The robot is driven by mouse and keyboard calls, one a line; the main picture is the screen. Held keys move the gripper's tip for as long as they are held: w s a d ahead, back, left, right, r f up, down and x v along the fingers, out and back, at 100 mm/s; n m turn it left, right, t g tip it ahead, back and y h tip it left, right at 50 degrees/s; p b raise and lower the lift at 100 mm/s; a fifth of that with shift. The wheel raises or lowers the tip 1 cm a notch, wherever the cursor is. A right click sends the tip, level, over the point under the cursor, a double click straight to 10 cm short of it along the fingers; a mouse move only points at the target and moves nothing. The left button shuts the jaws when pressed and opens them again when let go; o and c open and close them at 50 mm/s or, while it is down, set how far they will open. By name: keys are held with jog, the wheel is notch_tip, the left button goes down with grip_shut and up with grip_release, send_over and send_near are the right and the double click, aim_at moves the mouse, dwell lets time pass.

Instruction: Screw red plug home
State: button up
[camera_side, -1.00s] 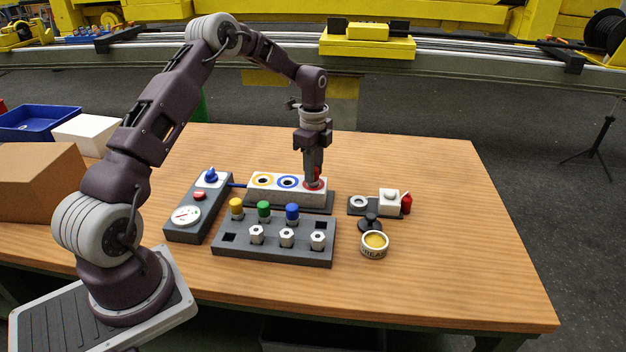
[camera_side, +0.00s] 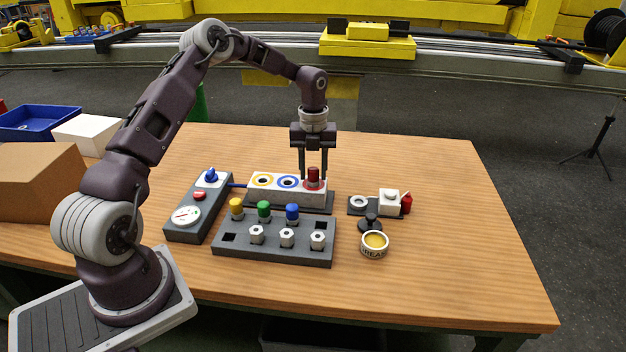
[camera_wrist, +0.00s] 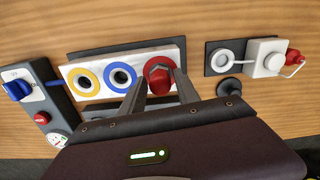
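The red plug (camera_side: 313,174) stands upright in the right-hand port of the white manifold block (camera_side: 275,196). It also shows in the wrist view (camera_wrist: 160,78). My gripper (camera_side: 313,178) points down over the plug with one finger on each side. The fingers are spread, with a gap between them and the plug in the side view. In the wrist view the fingers flank the plug's near side. The block's yellow-ringed port (camera_side: 263,180) and blue-ringed port (camera_side: 287,182) are empty. How deep the red plug sits cannot be told.
A dark rack (camera_side: 275,250) in front holds yellow, green and blue plugs and several white hex fittings. A gauge box (camera_side: 187,215) stands left. A small fixture (camera_side: 389,200) with a red part and a grease tin (camera_side: 374,244) are right. The table's right side is clear.

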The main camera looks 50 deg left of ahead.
jog(key=shift+o, duration=0.2)
jog(key=n, duration=1)
jog(key=shift+n, duration=1)
jog(key=shift+n, duration=0.9)
jog(key=n, duration=1)
